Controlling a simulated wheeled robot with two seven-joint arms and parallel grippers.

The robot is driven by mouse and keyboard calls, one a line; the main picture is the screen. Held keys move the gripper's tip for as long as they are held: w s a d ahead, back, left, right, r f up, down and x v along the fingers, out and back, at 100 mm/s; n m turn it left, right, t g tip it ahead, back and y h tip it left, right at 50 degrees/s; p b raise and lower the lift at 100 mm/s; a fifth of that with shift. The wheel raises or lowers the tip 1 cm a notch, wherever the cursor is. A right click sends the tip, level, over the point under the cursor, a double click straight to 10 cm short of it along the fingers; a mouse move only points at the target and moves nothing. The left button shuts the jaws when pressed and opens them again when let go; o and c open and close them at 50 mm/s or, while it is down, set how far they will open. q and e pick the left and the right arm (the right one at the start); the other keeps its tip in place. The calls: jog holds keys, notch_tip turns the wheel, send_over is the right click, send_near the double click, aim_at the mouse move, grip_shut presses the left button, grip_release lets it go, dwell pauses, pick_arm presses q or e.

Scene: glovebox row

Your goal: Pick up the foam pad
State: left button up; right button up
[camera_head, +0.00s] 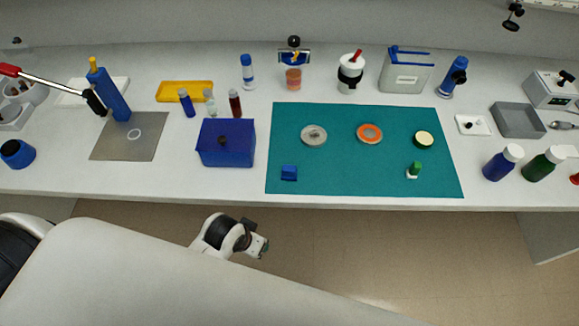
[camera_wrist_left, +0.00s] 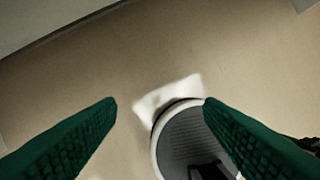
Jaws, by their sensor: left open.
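On the teal mat (camera_head: 340,180) lie a small blue block (camera_head: 289,173), a grey disc (camera_head: 314,135), an orange-rimmed disc (camera_head: 369,133), a cream round piece with a dark edge (camera_head: 423,139) and a green-topped piece with a white base (camera_head: 414,170). I cannot tell for sure which of these, if any, is the foam pad. My left gripper (camera_head: 263,246) is in front of the bench edge, over the floor and apart from these things. In the left wrist view its green fingers (camera_wrist_left: 160,110) are wide apart with nothing held. My right gripper is not seen.
A dark blue box (camera_head: 226,143) stands left of the mat, with small bottles (camera_head: 235,103) and a yellow tray (camera_head: 185,91) behind it. A grey tray (camera_head: 518,120) and two bottles (camera_head: 502,162) stand at the right. The mat's middle front is clear.

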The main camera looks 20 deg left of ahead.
pick_arm(q)
jog(key=w+d+r+h, duration=0.1)
jog(key=w+d+r, duration=0.15)
jog(key=r, duration=0.25)
jog(key=w+d+r+h+p, duration=0.1)
jog(key=d+r, duration=0.2)
jog(key=r, duration=0.1)
jog(key=w+d+r+h, duration=0.1)
jog(key=w+d+r, duration=0.1)
jog(key=r, duration=0.3)
notch_tip(320, 180, up, 9)
jog(key=n+g+y, duration=0.3)
jog(key=n+y, duration=0.1)
send_over(289, 170)
jog(key=s, duration=0.1)
jog(key=shift+n, duration=0.3)
jog(key=f, duration=0.2)
jog(key=f+p, duration=0.1)
jog(key=f, duration=0.2)
jog(key=shift+d+f, duration=0.25)
jog(key=shift+f, duration=0.15)
jog(key=f, duration=0.1)
jog(key=f+p, duration=0.1)
jog(key=f, duration=0.1)
jog(key=w+f, duration=0.1)
jog(key=shift+a+f, duration=0.25)
jog(key=shift+f, duration=0.5)
jog(key=shift+c, duration=0.2)
